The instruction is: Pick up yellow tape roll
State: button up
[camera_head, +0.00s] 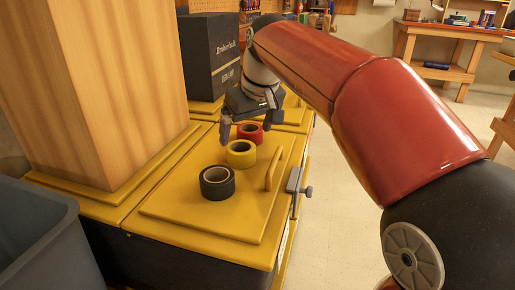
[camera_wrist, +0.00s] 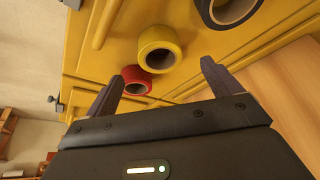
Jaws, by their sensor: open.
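The yellow tape roll (camera_head: 241,154) lies flat on a yellow lid, between a red tape roll (camera_head: 250,132) and a black tape roll (camera_head: 217,182). In the wrist view the yellow roll (camera_wrist: 160,48) shows beyond the fingertips, near the middle between them. The red roll (camera_wrist: 136,79) is beside the left finger there, and the black roll (camera_wrist: 228,10) is at the top right. My gripper (camera_head: 250,130) is open and empty. It is above the lid by the red and yellow rolls, apart from the yellow roll.
The yellow lid (camera_head: 170,207) has a raised handle (camera_head: 274,168) on its right and a latch (camera_head: 297,182) at its edge. A wooden post (camera_head: 110,90) stands at left, a black box (camera_head: 212,60) behind. A grey bin (camera_head: 40,225) is at lower left.

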aim_at(241, 148)
jog(key=shift+w+a+f, duration=0.15)
jog(key=shift+w+f, duration=0.05)
jog(key=shift+w, duration=0.15)
jog(key=x, duration=0.7)
jog(key=shift+f+b, duration=0.15)
jog(key=shift+b, duration=0.25)
jog(key=c, duration=1.1)
